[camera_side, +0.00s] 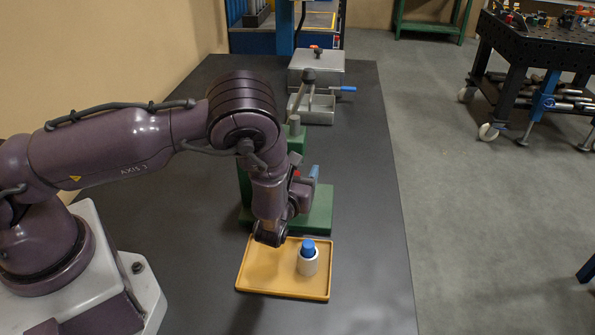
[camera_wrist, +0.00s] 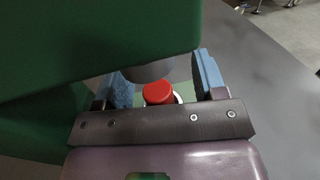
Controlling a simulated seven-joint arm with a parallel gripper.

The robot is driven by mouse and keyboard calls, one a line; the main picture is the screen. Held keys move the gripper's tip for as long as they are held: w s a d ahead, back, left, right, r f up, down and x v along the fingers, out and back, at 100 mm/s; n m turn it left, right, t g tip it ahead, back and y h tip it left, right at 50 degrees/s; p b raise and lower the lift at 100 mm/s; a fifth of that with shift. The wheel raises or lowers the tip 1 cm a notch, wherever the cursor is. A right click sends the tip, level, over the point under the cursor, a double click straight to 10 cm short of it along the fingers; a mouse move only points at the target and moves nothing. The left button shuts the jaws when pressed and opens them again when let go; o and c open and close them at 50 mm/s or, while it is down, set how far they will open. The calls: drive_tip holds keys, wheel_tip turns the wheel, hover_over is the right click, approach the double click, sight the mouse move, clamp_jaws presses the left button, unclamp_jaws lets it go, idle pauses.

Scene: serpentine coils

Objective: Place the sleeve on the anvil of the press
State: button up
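My gripper (camera_side: 305,175) is at the green press (camera_side: 318,210), its fingers pointing into it. In the wrist view the two blue finger pads (camera_wrist: 166,80) stand apart, one on each side of a red-topped piece (camera_wrist: 158,93) with a pale rim. A gap shows between this rim and the right pad; I see no clear grip. The press's grey ram (camera_wrist: 150,71) is just above the red top. The anvil is mostly hidden. In the side view a white sleeve-like cylinder (camera_side: 308,266) with a blue top (camera_side: 308,246) stands upright on the yellow tray (camera_side: 262,285).
A grey open box (camera_side: 318,115) and a grey lidded case (camera_side: 316,66) with a blue handle stand behind the press. The dark bench top (camera_side: 372,200) is clear to the right of the press and tray. The green press body (camera_wrist: 80,50) fills the wrist view's upper left.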

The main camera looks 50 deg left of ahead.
drive_tip(key=shift+r, duration=0.2)
drive_tip(key=v, duration=1.2)
